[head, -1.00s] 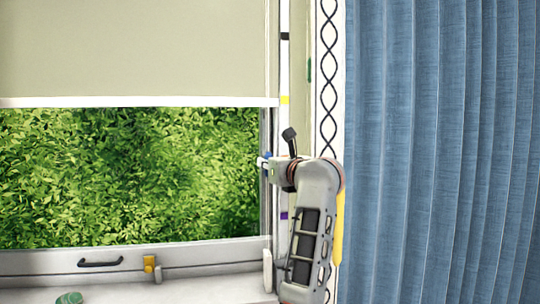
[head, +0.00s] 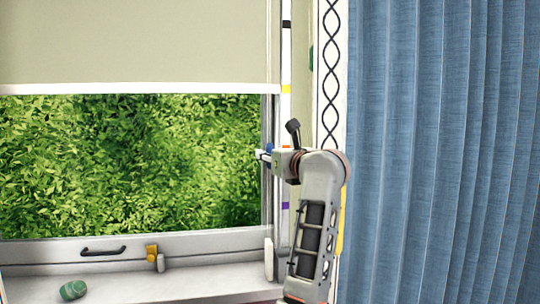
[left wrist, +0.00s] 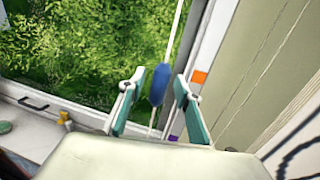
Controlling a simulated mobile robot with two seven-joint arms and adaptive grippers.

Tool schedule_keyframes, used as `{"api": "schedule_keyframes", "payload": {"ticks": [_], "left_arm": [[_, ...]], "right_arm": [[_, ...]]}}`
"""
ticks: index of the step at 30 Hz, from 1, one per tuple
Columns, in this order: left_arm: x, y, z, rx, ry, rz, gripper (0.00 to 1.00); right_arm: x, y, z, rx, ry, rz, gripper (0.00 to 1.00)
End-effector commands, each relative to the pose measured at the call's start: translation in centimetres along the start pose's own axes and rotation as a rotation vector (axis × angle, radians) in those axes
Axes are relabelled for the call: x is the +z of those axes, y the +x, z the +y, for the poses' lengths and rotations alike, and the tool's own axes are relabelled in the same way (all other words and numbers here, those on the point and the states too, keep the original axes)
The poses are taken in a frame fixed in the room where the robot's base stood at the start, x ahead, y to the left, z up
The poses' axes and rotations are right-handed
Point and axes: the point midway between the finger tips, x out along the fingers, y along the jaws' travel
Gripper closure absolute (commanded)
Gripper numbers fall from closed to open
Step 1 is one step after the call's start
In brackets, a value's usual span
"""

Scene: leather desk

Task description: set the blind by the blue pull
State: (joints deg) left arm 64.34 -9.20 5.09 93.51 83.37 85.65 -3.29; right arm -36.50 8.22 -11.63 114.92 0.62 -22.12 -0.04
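The beige roller blind (head: 130,40) covers the window's upper part. Its white bottom rail (head: 130,88) lies about level with the yellow mark (head: 286,89) on the side strip. The blue pull (left wrist: 160,85) hangs upright on a thin cord in the left wrist view; a small part shows in the head view (head: 269,152). My left gripper (left wrist: 159,82) is open, with one teal-lined finger on each side of the pull and visible gaps between. In the head view it (head: 263,156) is by the right window frame. My right gripper is out of view.
The strip also has black (head: 286,24), orange (left wrist: 199,77) and purple (head: 285,205) marks. A blue curtain (head: 440,150) hangs at right. The sill (head: 150,287) holds a green striped stone-like object (head: 73,290). The window has a dark handle (head: 103,252) and yellow catch (head: 151,252).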

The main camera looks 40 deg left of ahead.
Motion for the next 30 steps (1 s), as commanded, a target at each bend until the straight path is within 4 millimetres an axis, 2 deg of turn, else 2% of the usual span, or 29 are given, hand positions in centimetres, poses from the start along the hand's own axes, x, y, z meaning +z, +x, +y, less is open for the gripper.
{"api": "schedule_keyframes", "payload": {"ticks": [6, 12, 30], "left_arm": [[-0.1, -3.7, -0.1, -0.004, -0.002, 0.002, 0.67], [0.0, -5.9, -0.1, -0.002, -0.001, 0.001, 0.67], [0.0, -6.4, 0.0, -0.001, 0.0, 0.001, 0.67]], "right_arm": [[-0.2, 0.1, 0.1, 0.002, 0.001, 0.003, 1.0], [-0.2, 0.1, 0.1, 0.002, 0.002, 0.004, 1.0], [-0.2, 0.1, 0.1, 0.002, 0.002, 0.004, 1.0]]}}
